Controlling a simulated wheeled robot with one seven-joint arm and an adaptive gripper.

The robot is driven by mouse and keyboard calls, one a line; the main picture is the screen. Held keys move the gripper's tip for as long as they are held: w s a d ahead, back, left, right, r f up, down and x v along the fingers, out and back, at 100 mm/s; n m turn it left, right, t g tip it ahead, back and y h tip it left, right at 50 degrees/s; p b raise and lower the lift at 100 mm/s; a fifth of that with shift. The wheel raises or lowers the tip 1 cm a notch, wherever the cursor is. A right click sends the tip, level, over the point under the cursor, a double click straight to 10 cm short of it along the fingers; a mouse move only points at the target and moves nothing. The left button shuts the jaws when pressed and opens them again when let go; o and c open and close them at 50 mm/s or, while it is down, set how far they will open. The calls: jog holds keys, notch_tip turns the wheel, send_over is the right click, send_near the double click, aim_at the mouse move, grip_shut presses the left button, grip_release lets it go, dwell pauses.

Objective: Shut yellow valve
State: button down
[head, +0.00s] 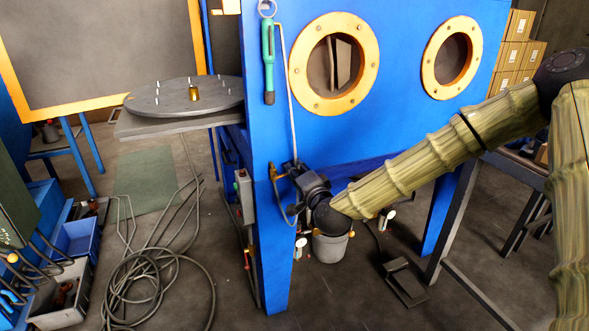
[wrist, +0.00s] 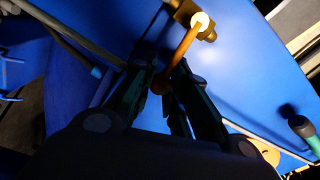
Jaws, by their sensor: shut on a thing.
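The yellow valve shows in the wrist view as a brass body with a thin orange-yellow lever (wrist: 184,45) slanting down to the left. My gripper (wrist: 164,78) has its two dark fingers closed around the lower end of this lever. In the head view my gripper (head: 294,168) is at the front left corner of the blue cabinet. A small yellow part of the valve (head: 275,174) shows just left of it there. The rest of the valve is hidden or too small to tell.
The blue cabinet (head: 395,85) with two round orange-rimmed ports stands close behind my gripper. A green-handled tool (head: 268,60) hangs on its left edge. A round turntable (head: 165,99) is at the left. A bucket (head: 330,246), a pedal (head: 404,283) and coiled hose (head: 150,285) are on the floor.

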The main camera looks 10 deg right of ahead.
jog(key=shift+f+m, duration=0.55)
jog(key=shift+m, duration=0.25)
jog(key=c, duration=1.3)
grip_release()
jog(key=s, duration=0.4)
jog(key=s+d, duration=0.1)
jog(key=s, duration=0.3)
jog(key=s+d, duration=0.1)
jog(key=s, duration=0.3)
jog(key=shift+d+r, duration=0.2)
jog(key=shift+r, duration=0.05)
jog(key=shift+w, duration=0.1)
